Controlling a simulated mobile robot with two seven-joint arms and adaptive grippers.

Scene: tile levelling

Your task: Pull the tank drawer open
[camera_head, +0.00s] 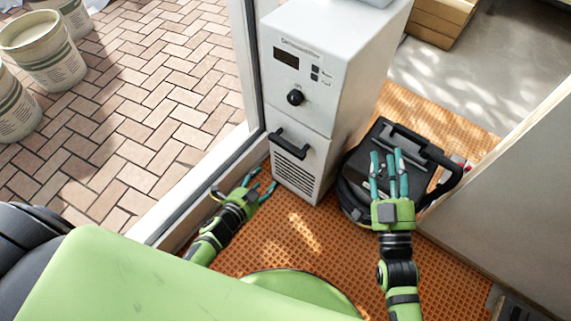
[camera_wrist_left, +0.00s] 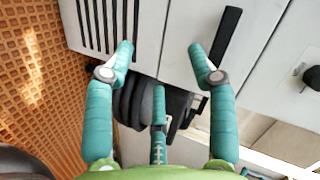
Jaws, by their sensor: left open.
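The white dehumidifier cabinet (camera_head: 345,75) stands upright on the orange grid floor. Its lower front is the tank drawer (camera_head: 298,165), with a black bar handle (camera_head: 290,146) near its top and vent slots below. The drawer looks flush with the cabinet. My left gripper (camera_head: 262,182) is open and empty in front of the drawer, lower and left of the handle. In the left wrist view the handle (camera_wrist_left: 226,38) lies just right of the right fingertip, outside the gap between the fingers; touching cannot be told. My right gripper (camera_head: 388,160) has its fingers spread over a black machine, empty.
The black round-based machine (camera_head: 423,145) stands right of the cabinet, under my right gripper. A door frame (camera_head: 245,60) runs along the cabinet's left side. A pale panel (camera_head: 510,190) bounds the right. Buckets (camera_head: 45,55) stand on brick paving outside. Wooden boxes (camera_head: 440,20) lie behind.

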